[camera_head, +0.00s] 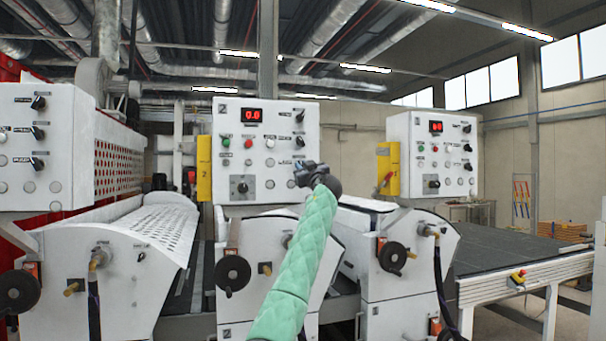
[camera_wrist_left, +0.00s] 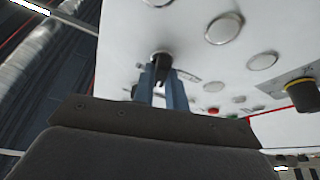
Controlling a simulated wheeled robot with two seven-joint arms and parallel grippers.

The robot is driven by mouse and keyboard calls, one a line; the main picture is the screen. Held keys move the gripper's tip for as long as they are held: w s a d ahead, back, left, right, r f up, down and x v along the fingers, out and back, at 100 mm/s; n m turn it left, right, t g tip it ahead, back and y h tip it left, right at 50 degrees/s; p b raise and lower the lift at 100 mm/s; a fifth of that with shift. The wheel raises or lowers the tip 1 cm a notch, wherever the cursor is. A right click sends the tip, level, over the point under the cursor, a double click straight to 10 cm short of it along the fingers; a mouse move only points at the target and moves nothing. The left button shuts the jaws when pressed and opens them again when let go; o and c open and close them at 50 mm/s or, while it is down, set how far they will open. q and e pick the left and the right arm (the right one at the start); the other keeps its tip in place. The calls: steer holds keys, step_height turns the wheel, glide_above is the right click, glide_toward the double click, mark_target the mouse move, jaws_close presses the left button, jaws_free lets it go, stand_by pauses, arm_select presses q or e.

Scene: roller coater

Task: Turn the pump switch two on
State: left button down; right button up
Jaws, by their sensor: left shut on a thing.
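The middle white control panel (camera_head: 265,130) stands beside a yellow box marked 2 and has a red digital display (camera_head: 251,115). Two black rotary switches (camera_head: 300,141) show in the column on its right side. My left gripper (camera_head: 299,168) is at the lower end of this column, in front of the panel's right edge. In the left wrist view its blue fingers (camera_wrist_left: 163,82) are shut on a black switch knob (camera_wrist_left: 160,62), one finger on each side. The gripper hides this switch in the head view. Its label cannot be read. My right gripper is not in view.
Similar panels stand at the left (camera_head: 45,145) and right (camera_head: 433,150). Round buttons (camera_wrist_left: 224,29) and a yellow-based switch (camera_wrist_left: 300,95) are near the gripper. Handwheels (camera_head: 232,273) sit below the panels. A conveyor (camera_head: 510,255) runs at the right.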

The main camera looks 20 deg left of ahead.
arm_select(q)
steer(key=m+t+h, duration=0.1)
steer(key=m+h, duration=0.1)
steer(key=m, duration=0.2)
steer(key=m+t+h, duration=0.1)
steer(key=m+h, duration=0.1)
steer(key=m, duration=0.3)
steer(key=m+t+h+b, duration=0.1)
steer(key=m+h, duration=0.1)
steer(key=m, duration=0.2)
steer(key=shift+s+r+m, duration=0.1)
steer(key=shift+m, duration=0.2)
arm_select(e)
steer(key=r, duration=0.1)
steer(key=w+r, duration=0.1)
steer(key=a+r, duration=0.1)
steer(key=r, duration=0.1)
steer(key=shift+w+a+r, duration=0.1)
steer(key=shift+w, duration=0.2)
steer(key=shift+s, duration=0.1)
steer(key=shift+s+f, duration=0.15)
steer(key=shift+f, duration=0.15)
